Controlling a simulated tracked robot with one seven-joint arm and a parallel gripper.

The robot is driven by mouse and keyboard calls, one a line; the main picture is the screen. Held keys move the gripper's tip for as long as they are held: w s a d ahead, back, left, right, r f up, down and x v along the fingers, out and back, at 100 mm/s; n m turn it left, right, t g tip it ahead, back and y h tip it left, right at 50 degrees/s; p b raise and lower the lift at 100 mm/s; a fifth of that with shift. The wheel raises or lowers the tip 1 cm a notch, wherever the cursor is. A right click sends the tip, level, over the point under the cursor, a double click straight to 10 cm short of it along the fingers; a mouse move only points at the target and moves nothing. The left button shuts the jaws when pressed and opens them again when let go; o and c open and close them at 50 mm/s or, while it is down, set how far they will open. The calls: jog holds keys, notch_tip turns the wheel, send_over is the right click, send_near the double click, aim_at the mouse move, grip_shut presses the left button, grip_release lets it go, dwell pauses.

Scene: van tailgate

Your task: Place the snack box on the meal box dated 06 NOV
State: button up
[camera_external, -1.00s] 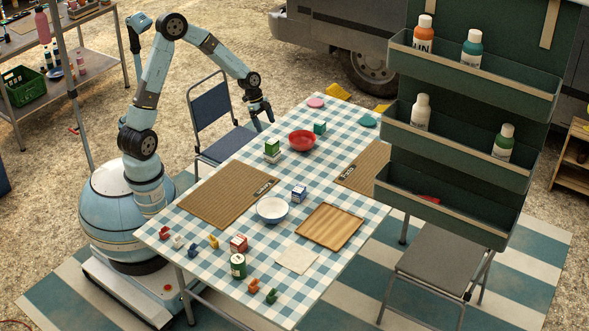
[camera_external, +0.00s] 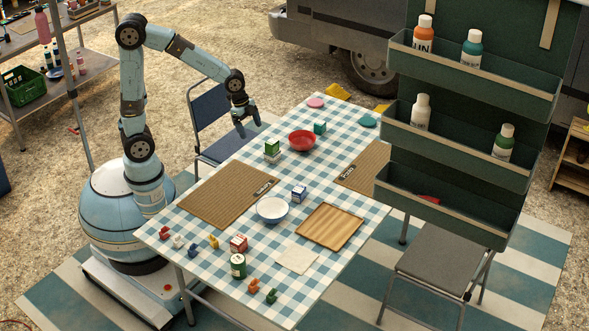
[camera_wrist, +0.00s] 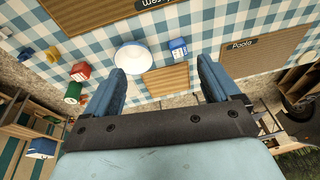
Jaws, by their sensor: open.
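My gripper (camera_external: 246,127) is open and empty in the air by the table's far left edge, near the blue chair. In the wrist view its two fingers (camera_wrist: 160,68) stand wide apart with nothing between them. Several small boxes stand on the checked table: a green and white one (camera_external: 272,149), possibly two stacked, a teal one (camera_external: 320,127), a blue and white one (camera_external: 299,193) and a red one (camera_external: 238,243). The wrist view also shows the blue box (camera_wrist: 178,48) and the red box (camera_wrist: 80,71). No date is legible, so I cannot tell which is which.
A red bowl (camera_external: 302,141), white bowl (camera_external: 272,211), two brown name mats (camera_external: 225,195), a wooden tray (camera_external: 330,227) and a green can (camera_external: 237,266) share the table. Small colored figures line the near left. A hanging organizer (camera_external: 460,135) with bottles rises at right.

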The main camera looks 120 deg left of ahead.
jog(key=s+d+r, duration=0.1)
jog(key=d+r, duration=0.2)
jog(key=d, duration=0.3)
jog(key=s+d+r+t, duration=0.1)
jog(key=s+d+r, duration=0.15)
jog(key=d, duration=0.35)
jog(key=d+r, duration=0.3)
jog(key=d, duration=0.4)
jog(key=s+d+r+t, duration=0.1)
jog(key=s+d+r, duration=0.2)
jog(key=s+d, duration=0.6)
jog(key=shift+s+d+r+n+t+h, duration=0.3)
jog(key=shift+s+d+n+t+h, duration=0.1)
jog(key=shift+s, duration=0.85)
